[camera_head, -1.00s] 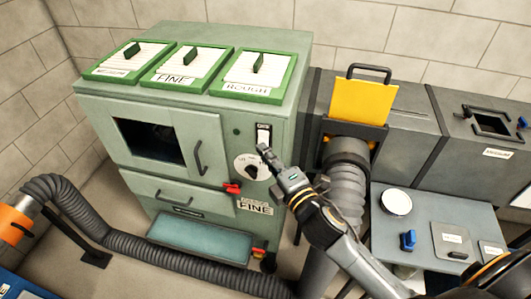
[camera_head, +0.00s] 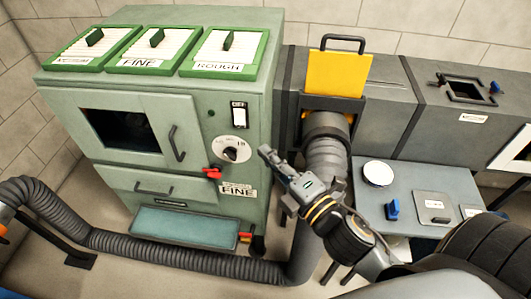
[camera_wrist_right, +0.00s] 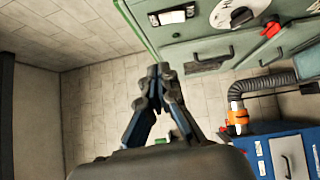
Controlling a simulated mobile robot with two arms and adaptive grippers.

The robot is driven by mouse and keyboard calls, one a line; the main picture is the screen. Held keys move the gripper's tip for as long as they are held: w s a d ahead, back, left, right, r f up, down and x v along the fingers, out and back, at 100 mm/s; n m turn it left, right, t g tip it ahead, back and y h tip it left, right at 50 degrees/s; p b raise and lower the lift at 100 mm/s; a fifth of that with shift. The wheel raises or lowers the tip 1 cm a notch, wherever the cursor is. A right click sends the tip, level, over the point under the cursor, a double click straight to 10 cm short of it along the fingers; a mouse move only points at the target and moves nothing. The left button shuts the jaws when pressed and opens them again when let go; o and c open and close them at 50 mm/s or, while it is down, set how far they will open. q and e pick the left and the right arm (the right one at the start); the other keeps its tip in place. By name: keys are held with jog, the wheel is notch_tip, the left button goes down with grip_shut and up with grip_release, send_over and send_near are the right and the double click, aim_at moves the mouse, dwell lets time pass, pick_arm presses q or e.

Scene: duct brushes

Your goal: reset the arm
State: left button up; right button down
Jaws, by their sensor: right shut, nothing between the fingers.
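My right gripper (camera_head: 268,154) is shut and empty, in front of the right side of the green machine (camera_head: 185,122). It is apart from the switch (camera_head: 238,115) and the round dial (camera_head: 234,148) on the machine's panel. Its closed fingers also show in the right wrist view (camera_wrist_right: 157,78), with nothing between them. The switch shows there above the fingers (camera_wrist_right: 173,16), with part of the dial at the top. My right arm comes in from the lower right. My left gripper is not in view.
A grey flexible hose (camera_head: 326,150) runs down behind my gripper from the duct with the yellow plate (camera_head: 337,74). A grey side table (camera_head: 370,205) with a round white disc (camera_head: 377,173) and a blue clip (camera_head: 393,209) stands right. A red lever (camera_head: 212,172) projects from the machine.

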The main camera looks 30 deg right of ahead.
dwell(0.3)
jog(key=w+d+f+m+g+h, duration=0.1)
jog(key=d+f+m+g, duration=0.15)
jog(key=f, duration=0.95)
jog(key=w+d+f+m+g+h, duration=0.1)
jog(key=d+f+m+g, duration=0.15)
jog(key=f, duration=0.95)
jog(key=s+d+f+m+g+h, duration=0.1)
jog(key=s+f+m+g, duration=0.15)
jog(key=f, duration=0.55)
jog(key=s+f+m+g, duration=0.15)
jog(key=s+f, duration=0.25)
jog(key=f, duration=0.4)
jog(key=s+f+m+g, duration=0.3)
jog(key=s+f+m, duration=0.1)
jog(key=s+f, duration=0.85)
jog(key=s+f+m+g, duration=0.2)
jog(key=s+f, duration=0.3)
jog(key=s, duration=0.3)
jog(key=s+a+f+m+g, duration=0.1)
jog(key=s+f+m+g, duration=0.2)
jog(key=s+f, duration=0.3)
jog(key=s, duration=0.3)
jog(key=shift+a+h, duration=0.3)
jog(key=shift+f, duration=0.1)
